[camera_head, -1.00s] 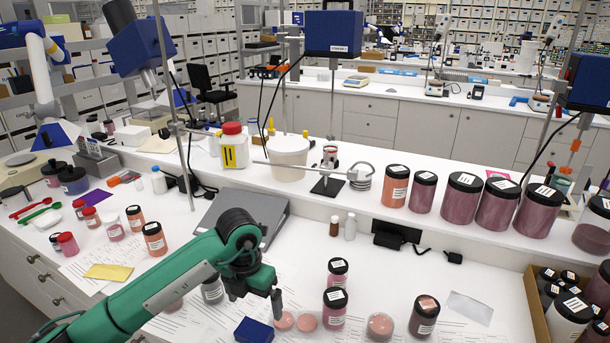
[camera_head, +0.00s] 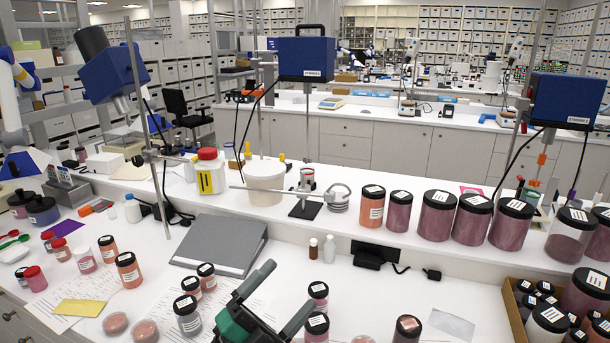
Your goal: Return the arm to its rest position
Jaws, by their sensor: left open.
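My left gripper (camera_head: 291,284) shows at the bottom middle, with a green and dark body and two dark fingers spread wide apart. It points up and to the right over the white bench, and nothing shows between its fingers. Small dark-lidded jars stand on both sides: a grey-labelled jar (camera_head: 187,316) to its left and a pink jar (camera_head: 318,292) to its right. I cannot tell whether the fingers touch any jar. The gripper hides part of the papers and bench behind it. The rest of my left arm is below the picture. My right gripper is not in view.
A grey binder (camera_head: 219,244) lies behind the gripper. Large pigment jars (camera_head: 436,215) line the raised shelf. A crate of jars (camera_head: 515,316) stands at the right. Two pink dishes (camera_head: 115,324) lie at the lower left. Some bench is clear right of the binder.

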